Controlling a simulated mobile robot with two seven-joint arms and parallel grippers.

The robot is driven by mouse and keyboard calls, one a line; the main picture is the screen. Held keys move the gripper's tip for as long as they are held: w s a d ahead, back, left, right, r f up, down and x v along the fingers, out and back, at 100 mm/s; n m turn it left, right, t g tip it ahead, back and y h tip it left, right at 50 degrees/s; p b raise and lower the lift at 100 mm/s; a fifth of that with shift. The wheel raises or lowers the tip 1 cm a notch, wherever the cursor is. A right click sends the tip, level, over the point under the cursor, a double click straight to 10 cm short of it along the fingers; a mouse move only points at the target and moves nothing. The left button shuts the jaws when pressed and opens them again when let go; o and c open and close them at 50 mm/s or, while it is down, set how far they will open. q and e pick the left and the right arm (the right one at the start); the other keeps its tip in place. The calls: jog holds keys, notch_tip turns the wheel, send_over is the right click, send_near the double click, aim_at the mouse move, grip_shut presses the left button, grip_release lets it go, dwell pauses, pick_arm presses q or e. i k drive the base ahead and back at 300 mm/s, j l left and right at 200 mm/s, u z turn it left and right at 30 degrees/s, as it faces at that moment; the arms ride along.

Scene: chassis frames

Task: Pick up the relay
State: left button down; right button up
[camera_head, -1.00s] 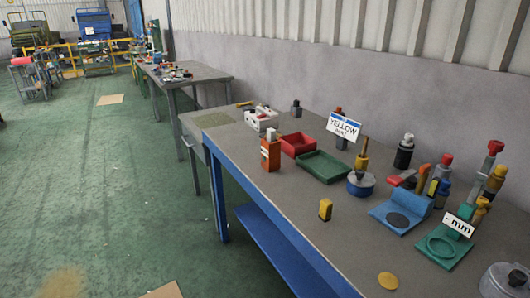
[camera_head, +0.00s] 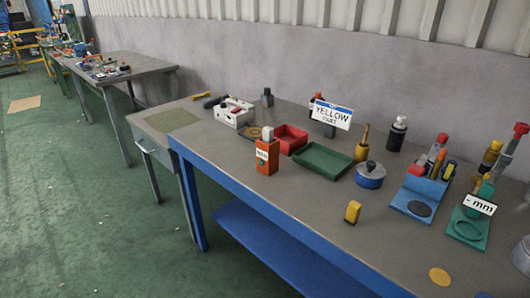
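No part in view is clearly labelled as the relay. A small yellow block (camera_head: 352,212) with a dark top stands alone on the front part of the grey workbench (camera_head: 310,215); it may be the relay, but I cannot tell for sure. An orange box (camera_head: 267,155) with a pale label and a grey top stands upright farther left, near the bench's front edge. Neither of my grippers shows in this view.
Behind the block are a green tray (camera_head: 322,161), a red tray (camera_head: 291,138) and a blue round tin (camera_head: 370,176). A blue stand (camera_head: 420,198) and a green stand (camera_head: 467,229) are to the right. A yellow disc (camera_head: 439,276) lies in front. Bench around the block is clear.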

aim_at(267, 131)
jog(key=z, duration=0.4)
jog(key=i+j+z, duration=0.1)
jog(key=z, duration=0.3)
jog(key=j+z, duration=0.15)
jog(key=z, duration=0.25)
jog(key=j+z, duration=0.15)
jog(key=z, duration=0.25)
jog(key=j+z, duration=0.25)
jog(key=j, duration=0.25)
jog(key=j+z, duration=0.25)
jog(key=j, duration=0.3)
jog(key=k+j+z, duration=0.25)
jog(key=j, duration=0.25)
jog(key=j+z, duration=0.25)
jog(key=j, duration=0.25)
